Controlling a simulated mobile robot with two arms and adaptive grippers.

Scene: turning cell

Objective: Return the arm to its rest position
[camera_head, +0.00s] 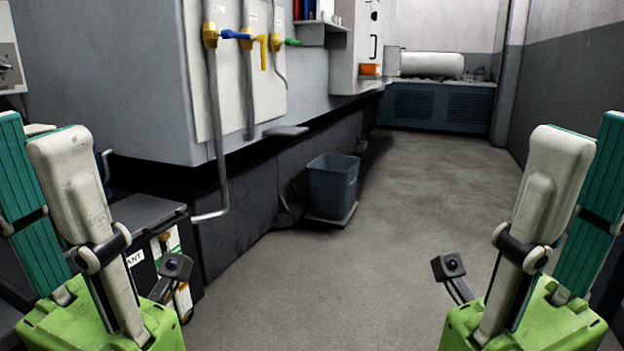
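My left arm (75,190) stands folded at the left edge, with teal and cream links and a green part at the bottom. My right arm (548,190) is folded much the same way at the right edge, roughly mirroring the left. A small dark camera sits beside the green part of each arm. No gripper fingers show on either arm; the lower ends are cut off by the bottom edge. Nothing is seen held.
A grey machine cabinet (130,90) with pipes and coloured valves lines the left. A blue-grey bin (333,185) stands on the floor beside it. A dark blue unit (437,108) closes the far end. The middle floor (360,255) is clear.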

